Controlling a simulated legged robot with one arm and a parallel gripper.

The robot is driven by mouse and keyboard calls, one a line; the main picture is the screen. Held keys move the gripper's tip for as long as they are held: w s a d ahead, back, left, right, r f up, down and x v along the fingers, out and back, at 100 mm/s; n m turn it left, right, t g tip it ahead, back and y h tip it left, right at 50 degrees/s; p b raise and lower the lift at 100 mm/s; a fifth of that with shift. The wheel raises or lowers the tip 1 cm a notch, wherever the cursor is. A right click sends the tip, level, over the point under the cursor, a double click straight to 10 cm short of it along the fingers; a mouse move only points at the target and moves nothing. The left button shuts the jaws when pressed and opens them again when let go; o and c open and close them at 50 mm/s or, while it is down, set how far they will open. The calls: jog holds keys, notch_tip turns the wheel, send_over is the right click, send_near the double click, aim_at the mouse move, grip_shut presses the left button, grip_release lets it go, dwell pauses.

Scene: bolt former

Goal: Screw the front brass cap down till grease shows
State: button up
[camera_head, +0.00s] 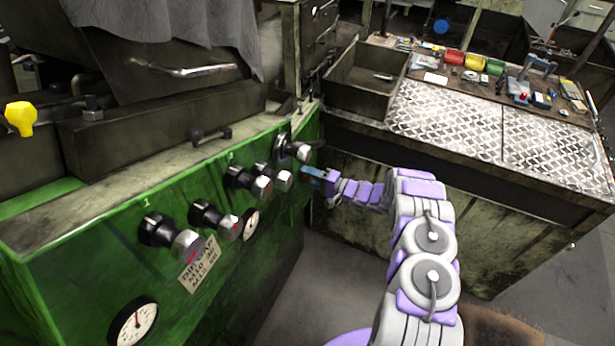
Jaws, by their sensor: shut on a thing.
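My gripper (314,178) is at the right end of the green machine (100,260), just right of the row of dark knobs with silver ends. It is shut on a small part at the machine's edge. The jaws cover most of that part, so I cannot make out its shape or confirm that it is the front brass cap. No grease can be made out at this size. My arm reaches in from the lower right.
Several knobs (185,240) and a gauge (132,322) stick out of the machine's front. A workbench with a patterned metal top (450,120) and an open metal tray (345,95) stands behind my arm. Tools lie at its back. Floor shows between machine and bench.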

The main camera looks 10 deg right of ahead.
jog(key=shift+d+f, duration=0.1)
jog(key=shift+d, duration=0.2)
jog(key=o, duration=1.1)
jog(key=shift+w+d, duration=0.1)
jog(key=shift+d, duration=0.05)
jog(key=shift+c, duration=0.2)
jog(key=shift+s, duration=0.25)
jog(key=p+v, duration=0.1)
jog(key=v, duration=1.6)
jog(key=shift+d+p, duration=0.15)
jog(key=shift+p, duration=0.25)
jog(key=shift+w, duration=0.1)
